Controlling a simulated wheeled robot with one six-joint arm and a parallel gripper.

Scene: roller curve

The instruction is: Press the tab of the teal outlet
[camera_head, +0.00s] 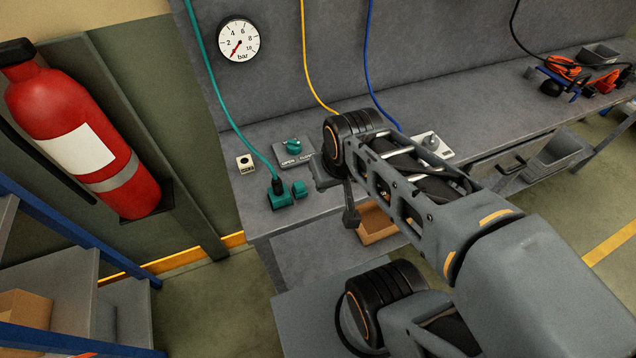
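The teal outlet (282,199) sits on the grey bench near its front left corner. A dark plug (277,184) on the end of a teal hose (243,137) stands in it. A small teal block, which looks like the tab (299,188), is just right of the plug. My gripper (349,214) is right of the outlet, near the bench's front edge and apart from the tab. My wrist and arm partly hide it, and its fingers are too small to tell open or shut. I see nothing held.
A gauge (238,39) hangs on the panel. An open brown box (377,224) is below the bench.

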